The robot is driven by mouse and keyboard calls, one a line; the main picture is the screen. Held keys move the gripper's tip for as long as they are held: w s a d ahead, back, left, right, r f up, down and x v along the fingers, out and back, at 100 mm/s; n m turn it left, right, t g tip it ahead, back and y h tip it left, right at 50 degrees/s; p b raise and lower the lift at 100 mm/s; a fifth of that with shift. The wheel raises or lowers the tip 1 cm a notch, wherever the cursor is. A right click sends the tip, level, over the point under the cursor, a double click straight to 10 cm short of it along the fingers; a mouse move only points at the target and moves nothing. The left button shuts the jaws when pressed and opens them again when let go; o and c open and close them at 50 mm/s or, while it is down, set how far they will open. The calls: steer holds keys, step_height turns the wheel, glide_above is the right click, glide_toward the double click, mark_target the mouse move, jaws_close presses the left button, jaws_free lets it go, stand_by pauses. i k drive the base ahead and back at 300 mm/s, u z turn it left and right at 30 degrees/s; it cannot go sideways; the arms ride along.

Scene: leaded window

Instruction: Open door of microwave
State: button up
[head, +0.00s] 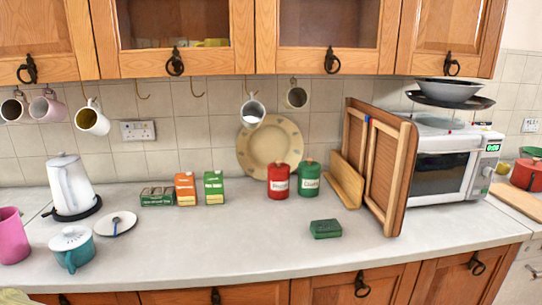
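The microwave (433,144) stands at the right of the counter, white with a dark glass door (436,174). The door looks shut. A control panel (489,165) with a lit green display is on its right side. A pale strip runs down the door's right edge; I cannot tell whether it is a handle. Wooden framed boards (393,165) stand just left of the microwave and hide its left side. My gripper is not in view.
A green box (326,229) lies on the counter (225,250) left of the boards. Red and green canisters (278,181) stand behind it. The counter strip before the microwave is clear.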

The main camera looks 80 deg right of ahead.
mark_target(439, 178)
steer(key=z, duration=4.15)
steer(key=k, duration=0.4)
steer(key=z, duration=1.1)
steer(key=i, duration=0.7)
steer(key=u, duration=0.5)
